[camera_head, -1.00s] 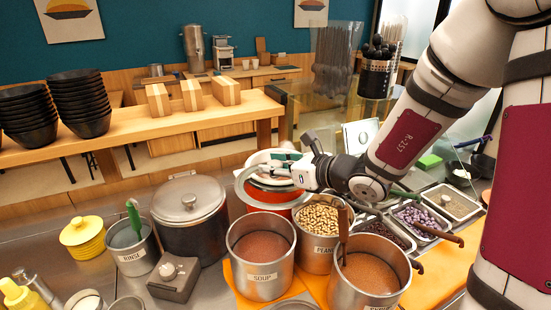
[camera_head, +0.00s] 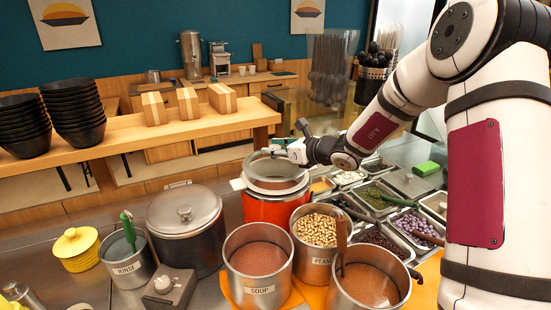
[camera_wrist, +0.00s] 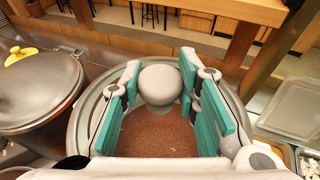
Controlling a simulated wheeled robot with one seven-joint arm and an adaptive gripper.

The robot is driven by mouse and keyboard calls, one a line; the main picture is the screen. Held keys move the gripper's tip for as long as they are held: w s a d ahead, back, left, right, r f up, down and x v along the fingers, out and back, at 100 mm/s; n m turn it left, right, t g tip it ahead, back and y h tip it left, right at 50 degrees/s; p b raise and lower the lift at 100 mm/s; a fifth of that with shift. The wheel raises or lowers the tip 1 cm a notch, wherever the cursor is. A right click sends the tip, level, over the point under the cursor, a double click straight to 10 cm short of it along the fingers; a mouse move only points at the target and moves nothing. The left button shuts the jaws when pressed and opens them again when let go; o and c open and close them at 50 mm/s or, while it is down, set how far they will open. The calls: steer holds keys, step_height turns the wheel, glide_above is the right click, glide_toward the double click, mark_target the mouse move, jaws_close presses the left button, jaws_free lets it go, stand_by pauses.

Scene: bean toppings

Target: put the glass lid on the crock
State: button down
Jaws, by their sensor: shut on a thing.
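The crock (camera_head: 275,209) is an orange-red pot with a pale rim, standing behind the peanut and soup pots in the head view. My gripper (camera_head: 283,147) is above the lid. In the wrist view, my gripper (camera_wrist: 160,92) has its teal pads on either side of the lid's grey knob (camera_wrist: 160,80) and is shut on it. Brown contents show through the glass. The lid's near edge is partly hidden by my gripper.
A large lidded steel pot (camera_head: 185,225) stands just left of the crock. The soup pot (camera_head: 258,265) and peanut pot (camera_head: 318,240) are in front. Topping trays (camera_head: 410,225) lie to the right. A wooden shelf (camera_head: 150,128) runs behind.

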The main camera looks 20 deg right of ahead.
mark_target(280, 159)
steer(key=shift+w+d+f+p, duration=0.1)
steer(key=shift+w+f+p, duration=0.1)
steer(key=shift+f, duration=0.65)
steer(key=shift+w+f+p, duration=0.1)
steer(key=shift+w+f, duration=0.1)
steer(key=shift+f, duration=0.65)
steer(key=shift+f, duration=0.2)
steer(key=c, duration=1.2)
jaws_free()
